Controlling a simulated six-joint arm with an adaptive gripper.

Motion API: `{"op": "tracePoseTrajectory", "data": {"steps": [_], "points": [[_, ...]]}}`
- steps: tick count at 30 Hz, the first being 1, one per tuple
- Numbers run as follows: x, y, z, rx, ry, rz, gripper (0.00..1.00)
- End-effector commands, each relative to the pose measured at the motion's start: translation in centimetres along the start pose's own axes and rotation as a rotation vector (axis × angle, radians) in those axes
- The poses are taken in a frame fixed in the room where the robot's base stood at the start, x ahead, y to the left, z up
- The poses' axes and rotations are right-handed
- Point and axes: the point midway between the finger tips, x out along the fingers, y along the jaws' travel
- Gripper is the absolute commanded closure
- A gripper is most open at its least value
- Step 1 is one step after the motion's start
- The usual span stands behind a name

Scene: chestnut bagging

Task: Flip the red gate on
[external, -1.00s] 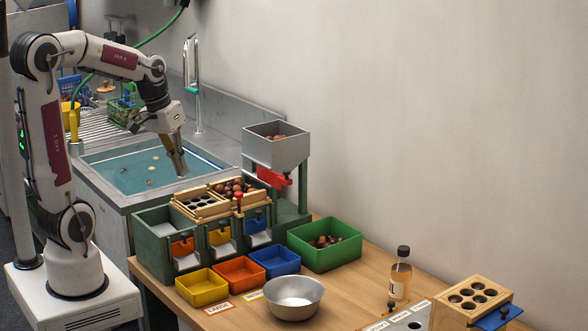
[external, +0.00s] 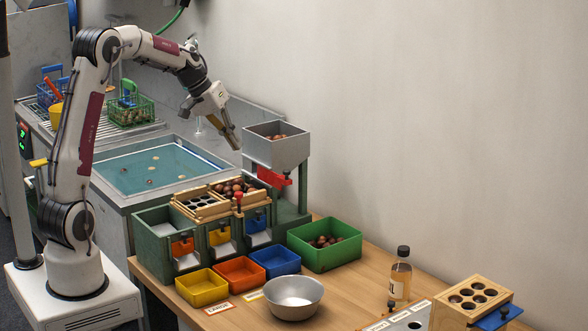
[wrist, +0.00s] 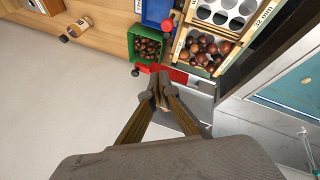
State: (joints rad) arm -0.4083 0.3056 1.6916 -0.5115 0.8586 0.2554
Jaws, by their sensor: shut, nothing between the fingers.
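The red gate (external: 274,178) sits under the grey hopper (external: 275,148), which stands on a green frame at the back of the bench. In the wrist view the red gate (wrist: 168,71) shows just beyond my fingertips. My gripper (external: 236,145) is shut and empty, in the air to the left of the hopper and above the gate's height. In the wrist view my gripper (wrist: 160,90) has its fingertips together and seems apart from the gate. Chestnuts lie in the hopper.
The green sorter (external: 155,247) with a wooden sieve and chestnuts stands in front of the hopper. A green bin (external: 352,262) of chestnuts, small yellow, orange and blue trays, a metal bowl (external: 293,308) and a bottle (external: 400,275) are on the table. The sink (external: 115,184) is left.

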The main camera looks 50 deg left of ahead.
Motion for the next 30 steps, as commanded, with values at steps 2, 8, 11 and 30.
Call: {"op": "tracePoseTrajectory", "data": {"steps": [2,8,11,30], "points": [[-0.7,0.9,-1.5,0.015,0.035,0.021,1.00],[-1.2,1.8,-2.5,0.054,0.063,0.044,1.00],[-1.2,1.8,-2.5,0.059,0.063,0.043,1.00],[0.9,1.8,-2.5,0.059,0.060,0.042,1.00]]}}
